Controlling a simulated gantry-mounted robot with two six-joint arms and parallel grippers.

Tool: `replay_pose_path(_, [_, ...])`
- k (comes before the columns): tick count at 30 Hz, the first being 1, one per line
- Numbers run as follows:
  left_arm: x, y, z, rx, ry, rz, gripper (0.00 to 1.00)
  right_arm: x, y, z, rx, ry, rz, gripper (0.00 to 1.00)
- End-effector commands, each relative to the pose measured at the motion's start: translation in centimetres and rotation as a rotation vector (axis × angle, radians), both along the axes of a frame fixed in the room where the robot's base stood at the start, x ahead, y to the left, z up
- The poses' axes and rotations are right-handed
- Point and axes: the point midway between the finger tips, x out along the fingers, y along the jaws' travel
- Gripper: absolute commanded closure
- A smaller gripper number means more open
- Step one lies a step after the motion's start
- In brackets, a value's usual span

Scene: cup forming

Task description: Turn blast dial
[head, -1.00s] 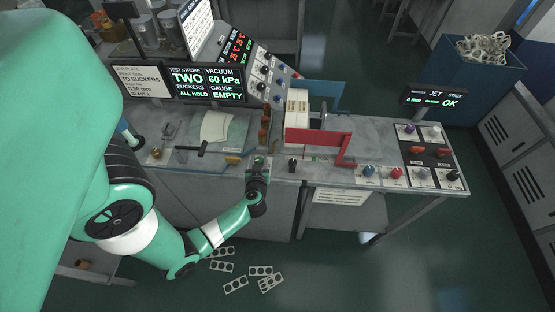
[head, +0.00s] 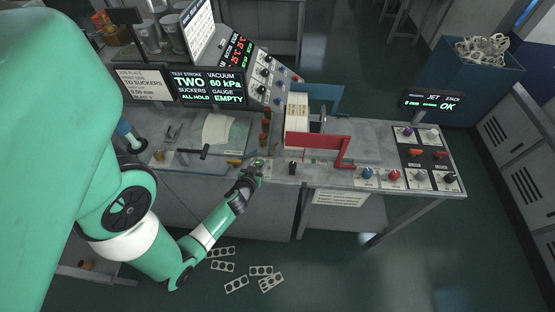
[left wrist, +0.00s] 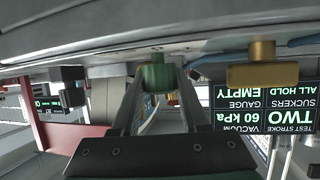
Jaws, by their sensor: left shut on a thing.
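My left gripper (head: 258,165) is at the front edge of the bench, with its arm reaching up from below. In the left wrist view a green knob (left wrist: 157,74), taken to be the blast dial, sits between the two fingertips on the bench front, and the jaws are shut on it. No label on it can be read. In the head view the gripper mostly covers that knob. My right gripper is not in view.
A black knob (head: 292,167) is just right of the gripper, and a brass piece (head: 234,161) is just left; the brass piece also shows in the left wrist view (left wrist: 252,66). A red bracket (head: 318,142) stands behind. A display (head: 208,84) reads "60 kPa".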

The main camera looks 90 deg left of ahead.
Motion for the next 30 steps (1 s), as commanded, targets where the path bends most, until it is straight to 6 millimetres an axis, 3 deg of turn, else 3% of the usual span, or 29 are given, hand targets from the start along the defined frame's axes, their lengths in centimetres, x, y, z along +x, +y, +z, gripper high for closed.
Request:
replay_pose_path(1, [-0.4,-0.1,0.5,-0.013,0.007,-0.021,1.0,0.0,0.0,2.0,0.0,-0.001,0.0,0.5])
replay_pose_path(9, [-0.5,0.4,1.3,0.002,0.007,-0.191,1.0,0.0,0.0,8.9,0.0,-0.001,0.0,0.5])
replay_pose_path(12, [-0.5,0.4,1.0,0.01,0.005,-0.253,1.0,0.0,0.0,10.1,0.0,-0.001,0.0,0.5])
replay_pose_path(20, [-0.4,0.5,0.4,0.012,-0.002,-0.445,1.0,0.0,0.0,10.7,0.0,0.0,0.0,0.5])
replay_pose_path(30, [-0.3,0.4,0.1,0.012,-0.004,-0.728,1.0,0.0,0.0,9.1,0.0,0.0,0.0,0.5])
